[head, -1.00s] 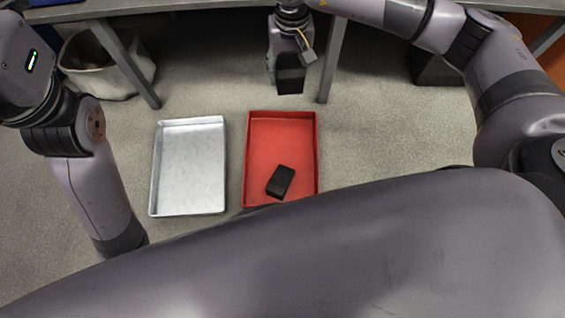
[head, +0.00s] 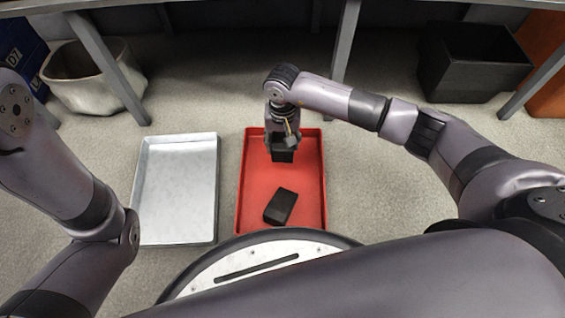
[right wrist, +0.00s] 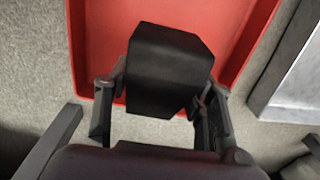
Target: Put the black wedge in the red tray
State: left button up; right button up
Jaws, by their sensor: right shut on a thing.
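The red tray (head: 240,190) lies on the floor in the middle of the head view; its wall also shows in the right wrist view (right wrist: 86,60). My right gripper (head: 282,150) is over the far part of this tray, shut on the black wedge (head: 283,156). In the right wrist view the wedge (right wrist: 168,70) sits between both fingers, with red tray behind it. A second black block (head: 281,206) lies in the near part of the tray. The gap between held wedge and tray floor is hard to tell. My left gripper is out of view.
A silver metal tray (head: 178,190) lies just left of the red one. A pale fabric bin (head: 90,80), a black bin (head: 475,68) and grey table legs (head: 345,45) stand at the back. Floor right of the red tray is clear.

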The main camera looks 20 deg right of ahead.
notch_tip(320, 180, down, 8)
jog(key=b, duration=0.4)
jog(key=shift+r, duration=0.4)
jog(key=o, duration=1.6)
notch_tip(320, 180, up, 12)
jog(key=p, duration=0.7)
jog(key=shift+p, duration=0.4)
